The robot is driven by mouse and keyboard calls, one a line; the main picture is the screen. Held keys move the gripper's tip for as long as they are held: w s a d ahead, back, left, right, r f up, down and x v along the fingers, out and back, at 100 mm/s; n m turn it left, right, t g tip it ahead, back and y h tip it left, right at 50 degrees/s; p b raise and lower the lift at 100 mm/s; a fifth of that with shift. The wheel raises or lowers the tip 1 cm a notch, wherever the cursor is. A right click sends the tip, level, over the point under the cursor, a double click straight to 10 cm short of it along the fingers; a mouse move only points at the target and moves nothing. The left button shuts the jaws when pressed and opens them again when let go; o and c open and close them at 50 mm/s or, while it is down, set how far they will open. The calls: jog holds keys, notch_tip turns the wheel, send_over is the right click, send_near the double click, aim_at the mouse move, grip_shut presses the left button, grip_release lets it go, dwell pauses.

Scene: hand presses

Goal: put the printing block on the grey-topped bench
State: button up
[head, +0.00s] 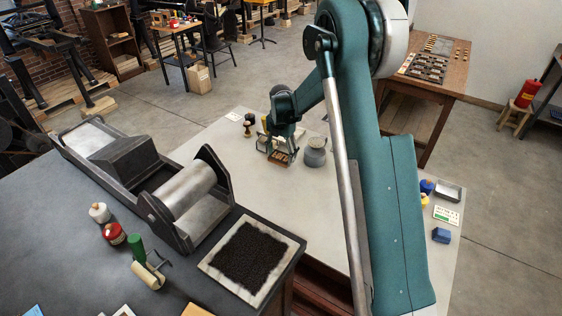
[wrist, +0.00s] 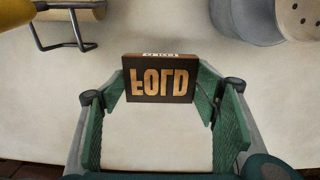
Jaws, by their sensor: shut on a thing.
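The printing block (wrist: 160,82) is dark with raised, tan letters on its face, and sits between my fingertips in the wrist view. My gripper (wrist: 161,92) is shut on it by its two sides. In the head view my gripper (head: 280,152) is over the pale-topped bench (head: 215,165), with the block (head: 281,157) low near its surface. I cannot tell whether the block touches the top. The other bench, at the left, has a dark grey top (head: 60,195).
A grey, rounded container (head: 316,152) stands just right of my gripper. A yellow-handled tool (wrist: 75,14) with a wire frame lies to its left in the wrist view. The dark bench holds a roller press (head: 185,195) and an inked slab (head: 250,255). Pale top between is clear.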

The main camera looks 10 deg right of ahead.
aim_at(281, 156)
jog(key=shift+f, duration=1.65)
jog(key=shift+f, duration=0.1)
jog(key=o, duration=0.9)
notch_tip(281, 156, up, 12)
jog(key=shift+r+p, duration=0.15)
jog(key=shift+p, duration=0.35)
